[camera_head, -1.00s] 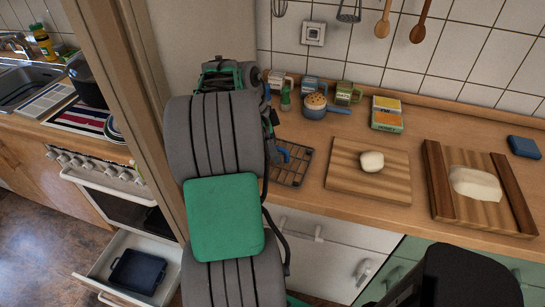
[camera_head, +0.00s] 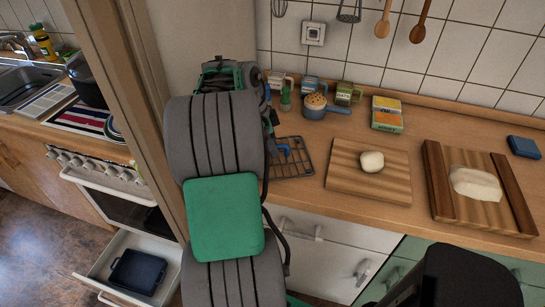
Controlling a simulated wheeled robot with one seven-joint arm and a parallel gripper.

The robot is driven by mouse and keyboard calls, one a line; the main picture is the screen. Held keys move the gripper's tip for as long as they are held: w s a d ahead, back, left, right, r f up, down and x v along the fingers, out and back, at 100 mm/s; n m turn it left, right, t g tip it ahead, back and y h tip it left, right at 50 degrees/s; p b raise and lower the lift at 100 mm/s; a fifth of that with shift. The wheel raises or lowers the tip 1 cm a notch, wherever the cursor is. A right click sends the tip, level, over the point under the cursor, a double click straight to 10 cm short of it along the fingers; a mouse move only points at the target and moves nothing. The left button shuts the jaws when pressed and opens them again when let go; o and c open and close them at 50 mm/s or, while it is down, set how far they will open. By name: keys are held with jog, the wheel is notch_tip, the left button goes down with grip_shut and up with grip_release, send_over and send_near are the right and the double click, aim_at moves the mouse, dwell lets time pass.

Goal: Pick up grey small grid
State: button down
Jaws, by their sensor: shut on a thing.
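The grey small grid (camera_head: 296,167) is a dark wire rack at the left part of the wooden counter, just left of the dough board. My gripper (camera_head: 284,152) is at the grid's left part, with its blue fingertips shut on it. The grid appears slightly raised off the counter, but the gap is hard to judge. My arm hides the grid's left edge and most of the gripper.
A cutting board (camera_head: 345,183) with dough (camera_head: 371,161) is right of the grid. Behind stand a blue pot (camera_head: 316,106), small boxes and a yellow-green box (camera_head: 386,114). A second board (camera_head: 480,214) lies farther right. The tiled wall bounds the back.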

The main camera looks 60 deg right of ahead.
jog(key=shift+r, duration=0.1)
jog(key=shift+r+p, duration=1.5)
jog(key=shift+r, duration=0.4)
